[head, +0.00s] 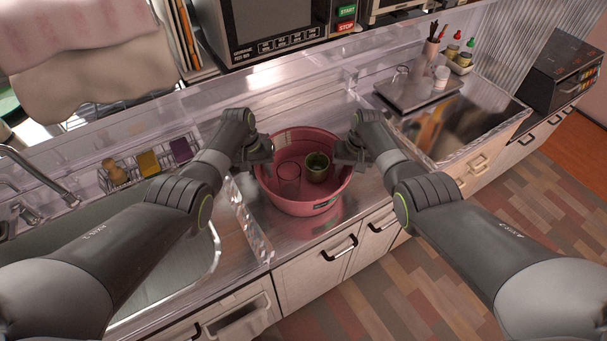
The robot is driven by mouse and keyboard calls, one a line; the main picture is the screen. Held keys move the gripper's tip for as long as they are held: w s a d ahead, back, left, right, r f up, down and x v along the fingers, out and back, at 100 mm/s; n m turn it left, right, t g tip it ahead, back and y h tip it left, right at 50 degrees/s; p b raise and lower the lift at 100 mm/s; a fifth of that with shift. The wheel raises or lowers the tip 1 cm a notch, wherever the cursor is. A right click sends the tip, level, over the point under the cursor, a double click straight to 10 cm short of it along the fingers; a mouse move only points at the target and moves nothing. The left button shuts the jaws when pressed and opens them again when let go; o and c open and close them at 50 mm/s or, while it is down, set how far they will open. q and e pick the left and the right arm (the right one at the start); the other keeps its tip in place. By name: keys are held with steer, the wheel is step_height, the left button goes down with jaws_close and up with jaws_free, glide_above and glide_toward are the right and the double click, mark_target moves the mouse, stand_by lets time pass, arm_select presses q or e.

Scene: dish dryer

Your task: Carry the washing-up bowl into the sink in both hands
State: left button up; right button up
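The pink washing-up bowl (318,204) stands on the steel counter in the middle of the head view, with a clear glass (288,178) and a green cup (317,166) inside it. My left gripper (262,152) is at the bowl's left rim and my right gripper (347,155) is at its right rim. The fingertips are small and partly hidden, so I cannot tell whether either is closed on the rim. The sink (172,266) is to the left of the bowl, partly hidden by my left arm.
A clear low partition (248,218) stands between the bowl and the sink. A faucet (40,172) is at the far left. A rack with sponges (148,163) is behind the sink. A microwave (272,28) stands at the back. Bare counter lies around the bowl.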

arm_select(q)
jaws_close()
arm_select(e)
jaws_close()
arm_select(q)
steer(key=shift+r, duration=0.1)
